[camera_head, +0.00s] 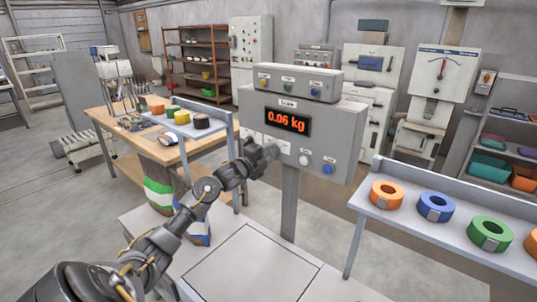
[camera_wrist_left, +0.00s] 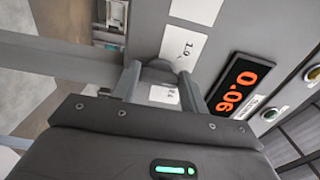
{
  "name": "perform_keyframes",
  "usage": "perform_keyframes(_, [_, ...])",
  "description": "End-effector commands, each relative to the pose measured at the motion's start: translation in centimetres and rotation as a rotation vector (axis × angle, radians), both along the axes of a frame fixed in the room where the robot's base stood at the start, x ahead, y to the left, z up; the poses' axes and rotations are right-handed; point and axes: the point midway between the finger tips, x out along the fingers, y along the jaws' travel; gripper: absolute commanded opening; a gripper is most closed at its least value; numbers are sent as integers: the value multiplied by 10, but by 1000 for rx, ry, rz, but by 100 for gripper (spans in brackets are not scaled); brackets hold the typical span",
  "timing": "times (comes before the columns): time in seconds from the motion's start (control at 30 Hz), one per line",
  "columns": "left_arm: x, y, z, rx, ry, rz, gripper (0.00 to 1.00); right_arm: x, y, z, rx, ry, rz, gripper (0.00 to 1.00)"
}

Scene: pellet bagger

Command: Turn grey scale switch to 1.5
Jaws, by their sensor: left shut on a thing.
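The grey scale box (camera_head: 335,135) stands on a post, and its display (camera_head: 288,121) reads 0.06 kg in red. The display also shows in the left wrist view (camera_wrist_left: 239,84), turned on its side. My left gripper (camera_head: 264,154) is at the lower left of the box front. In the left wrist view its two fingers (camera_wrist_left: 160,76) are shut on the grey switch (camera_wrist_left: 160,70), which is mostly hidden between them. A white label (camera_wrist_left: 183,47) reading 1.0 is beside the switch. Another label (camera_wrist_left: 164,95) is partly covered, its text unclear. The pointing direction of the switch cannot be told. My right gripper is not in view.
A white button (camera_head: 304,160) and a blue button (camera_head: 327,169) are right of the gripper on the box. A platform (camera_head: 250,268) lies below. A bench with tape rolls (camera_head: 385,194) is at the right, a wooden table (camera_head: 165,152) at the left.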

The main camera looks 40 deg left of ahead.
Motion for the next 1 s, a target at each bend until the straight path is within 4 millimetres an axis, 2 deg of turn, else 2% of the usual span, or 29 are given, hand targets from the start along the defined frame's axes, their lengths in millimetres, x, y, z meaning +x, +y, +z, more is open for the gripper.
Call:
perform_keyframes(0.07, [0,-1,-2,0,3,-1,21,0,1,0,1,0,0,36])
perform_keyframes(0.1, [0,-1,-2,1,3,-1,49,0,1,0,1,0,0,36])
perform_keyframes(0.23, [0,0,-1,1,2,-1,65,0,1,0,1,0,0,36])
perform_keyframes(0.5, [0,0,-1,1,1,0,65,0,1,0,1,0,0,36])
perform_keyframes(0.63, [-10,0,-2,3,0,0,65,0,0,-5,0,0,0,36])
perform_keyframes(1.0, [-80,-2,-5,6,3,-1,65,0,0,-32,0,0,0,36])
